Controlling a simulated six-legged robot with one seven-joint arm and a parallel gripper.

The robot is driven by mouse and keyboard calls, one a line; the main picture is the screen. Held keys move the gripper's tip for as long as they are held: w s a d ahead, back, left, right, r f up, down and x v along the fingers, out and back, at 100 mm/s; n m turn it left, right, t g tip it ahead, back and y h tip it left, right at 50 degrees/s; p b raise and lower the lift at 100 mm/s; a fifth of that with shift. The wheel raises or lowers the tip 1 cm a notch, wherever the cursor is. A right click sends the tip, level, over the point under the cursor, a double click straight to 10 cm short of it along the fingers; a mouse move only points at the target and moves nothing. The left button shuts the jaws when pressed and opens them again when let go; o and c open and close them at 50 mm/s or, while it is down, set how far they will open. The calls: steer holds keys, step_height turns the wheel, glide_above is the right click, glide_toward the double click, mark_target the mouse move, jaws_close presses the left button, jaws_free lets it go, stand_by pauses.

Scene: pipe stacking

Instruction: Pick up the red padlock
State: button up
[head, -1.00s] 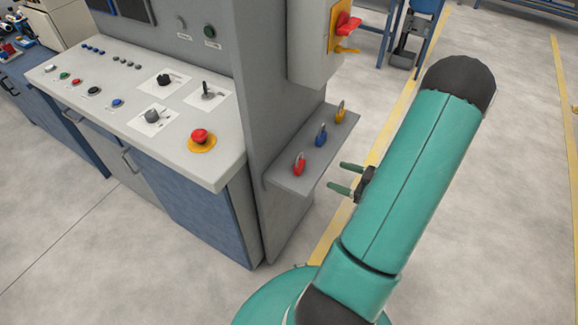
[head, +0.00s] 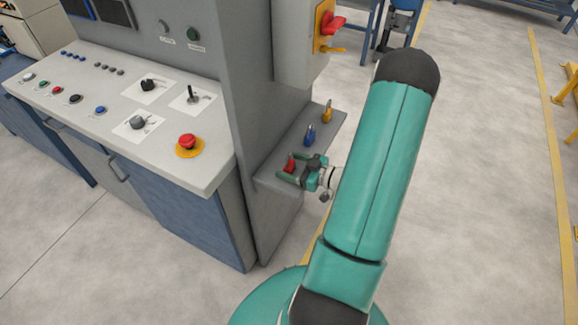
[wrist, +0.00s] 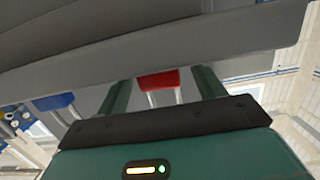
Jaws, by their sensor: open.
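The red padlock (head: 290,166) stands on the grey side shelf (head: 325,125) of the control cabinet, at the shelf's near end. My gripper (head: 288,167) is open at the shelf, with its fingers on either side of the red padlock. In the wrist view the red padlock (wrist: 158,80) shows between the two green fingers (wrist: 160,92), with a visible gap on each side. Its pale shackle points down in that picture. In the head view my gripper hides part of the padlock and its shackle.
A blue padlock (head: 309,136) and a yellow padlock (head: 327,112) stand farther back along the same shelf. The cabinet wall (head: 255,110) rises just left of the shelf. A control desk with a red emergency button (head: 187,142) lies further left. Open floor is on the right.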

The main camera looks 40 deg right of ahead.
steer(key=shift+w+a, duration=0.15)
steer(key=shift+w, duration=0.2)
steer(key=c, duration=1.1)
